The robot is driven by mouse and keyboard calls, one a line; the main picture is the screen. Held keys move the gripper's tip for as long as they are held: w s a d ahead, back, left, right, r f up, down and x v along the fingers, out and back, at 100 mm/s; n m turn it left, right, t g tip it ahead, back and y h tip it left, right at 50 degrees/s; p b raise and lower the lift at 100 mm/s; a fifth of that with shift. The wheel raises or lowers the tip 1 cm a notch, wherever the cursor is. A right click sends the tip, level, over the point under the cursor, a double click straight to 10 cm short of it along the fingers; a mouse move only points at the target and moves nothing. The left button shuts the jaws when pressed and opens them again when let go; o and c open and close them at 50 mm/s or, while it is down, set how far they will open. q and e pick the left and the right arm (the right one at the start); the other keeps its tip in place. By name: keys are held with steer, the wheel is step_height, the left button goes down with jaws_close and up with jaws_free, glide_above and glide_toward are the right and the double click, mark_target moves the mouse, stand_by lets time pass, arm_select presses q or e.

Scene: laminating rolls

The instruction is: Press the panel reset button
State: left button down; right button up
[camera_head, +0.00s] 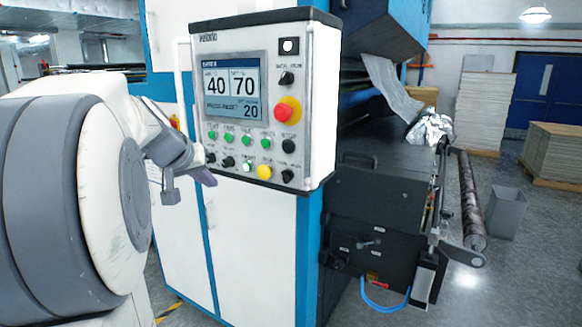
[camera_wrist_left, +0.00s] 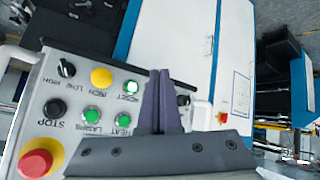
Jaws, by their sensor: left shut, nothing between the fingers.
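The control panel (camera_head: 250,95) is a grey face in a white housing, with a lit screen above rows of buttons. The reset button (camera_wrist_left: 130,87) is green with a bright ring and a RESET label in the left wrist view. It shows in the head view (camera_head: 247,166) in the bottom row, left of the yellow button (camera_head: 264,171). My left gripper (camera_head: 209,180) is shut and empty, its tips near the panel's lower left edge. In the left wrist view its dark fingers (camera_wrist_left: 159,72) lie just right of the reset button, covering part of the panel; contact cannot be told.
A red emergency stop (camera_head: 288,110), a black STOP button (camera_wrist_left: 53,108) and other green buttons sit close by. A white handle (camera_head: 183,85) stands along the panel's left side. Black machinery (camera_head: 380,195) and a roller (camera_head: 472,200) are at right.

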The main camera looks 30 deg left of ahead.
mark_target(248, 167)
arm_select(q)
steer(key=w+p, duration=0.4)
steer(key=w, duration=0.4)
steer(key=shift+w+d+p, duration=0.35)
steer(key=shift+w, duration=0.05)
steer(key=shift+w, duration=0.1)
stand_by(1.7)
steer(key=shift+w, duration=0.3)
steer(key=shift+w, duration=0.45)
stand_by(0.6)
steer(key=shift+s, duration=0.15)
steer(key=shift+s+b, duration=0.5)
steer(key=shift+s, duration=0.2)
